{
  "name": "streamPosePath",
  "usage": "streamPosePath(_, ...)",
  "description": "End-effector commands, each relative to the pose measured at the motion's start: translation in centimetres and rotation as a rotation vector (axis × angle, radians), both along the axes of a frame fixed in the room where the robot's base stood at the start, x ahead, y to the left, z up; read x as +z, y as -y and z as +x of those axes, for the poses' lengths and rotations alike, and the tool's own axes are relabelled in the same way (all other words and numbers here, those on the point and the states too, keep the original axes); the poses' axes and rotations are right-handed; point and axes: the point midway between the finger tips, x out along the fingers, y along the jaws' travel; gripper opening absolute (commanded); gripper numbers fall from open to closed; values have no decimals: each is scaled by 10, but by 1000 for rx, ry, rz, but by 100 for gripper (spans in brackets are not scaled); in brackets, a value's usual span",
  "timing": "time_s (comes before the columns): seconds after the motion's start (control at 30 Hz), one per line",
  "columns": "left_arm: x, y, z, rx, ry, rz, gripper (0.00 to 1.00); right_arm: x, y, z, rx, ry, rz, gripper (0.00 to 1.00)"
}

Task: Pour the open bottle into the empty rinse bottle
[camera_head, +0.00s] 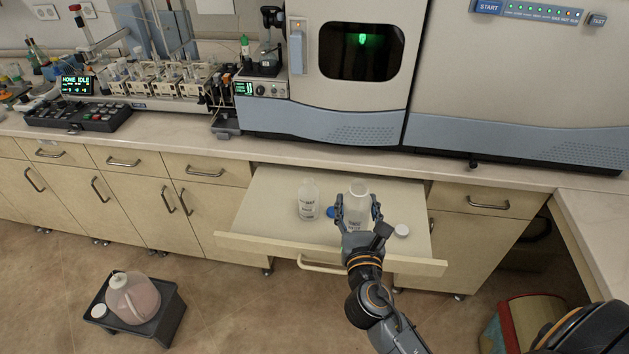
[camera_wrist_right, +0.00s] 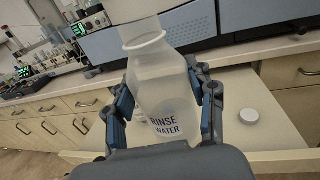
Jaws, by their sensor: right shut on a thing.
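My right gripper (camera_head: 357,205) is shut on a translucent white bottle (camera_head: 358,188) above the open drawer. In the right wrist view this bottle (camera_wrist_right: 162,85) reads RINSE WATER. Its mouth is open, without a cap, and it stands close to upright between the fingers. I cannot tell whether its base touches the drawer floor. A second translucent bottle (camera_head: 308,200) with a label stands upright in the drawer, left of the gripper. Its contents are hard to make out. My left gripper is not in view.
The pulled-out drawer (camera_head: 270,212) also holds a blue cap (camera_head: 330,212) between the bottles and a white cap (camera_head: 402,230) at right. The spectrometer (camera_head: 330,122) stands on the counter behind. A jug (camera_head: 133,298) sits on a low dark stool on the floor.

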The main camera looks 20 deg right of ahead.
Motion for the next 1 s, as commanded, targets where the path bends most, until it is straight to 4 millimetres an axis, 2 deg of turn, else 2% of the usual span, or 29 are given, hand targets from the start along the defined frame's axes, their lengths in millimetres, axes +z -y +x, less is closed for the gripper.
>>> streamPosePath(0.17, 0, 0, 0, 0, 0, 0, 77, 0, 0, 1, 0, 1, 0, 20)
streamPosePath(0.27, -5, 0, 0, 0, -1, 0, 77, -7, 1, 8, 3, 1, -2, 20)
streamPosePath(0.37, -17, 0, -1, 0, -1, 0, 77, -25, 5, 29, 10, 2, -6, 20)
streamPosePath(0.5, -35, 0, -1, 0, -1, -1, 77, -54, 17, 71, 15, 3, -10, 20)
streamPosePath(0.7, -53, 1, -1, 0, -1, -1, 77, -77, 39, 119, 6, 2, -6, 20)
streamPosePath(0.83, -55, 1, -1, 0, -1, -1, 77, -80, 47, 132, 1, -2, -8, 20)
streamPosePath(1.0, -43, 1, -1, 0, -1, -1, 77, -76, 48, 134, 0, -33, -56, 20)
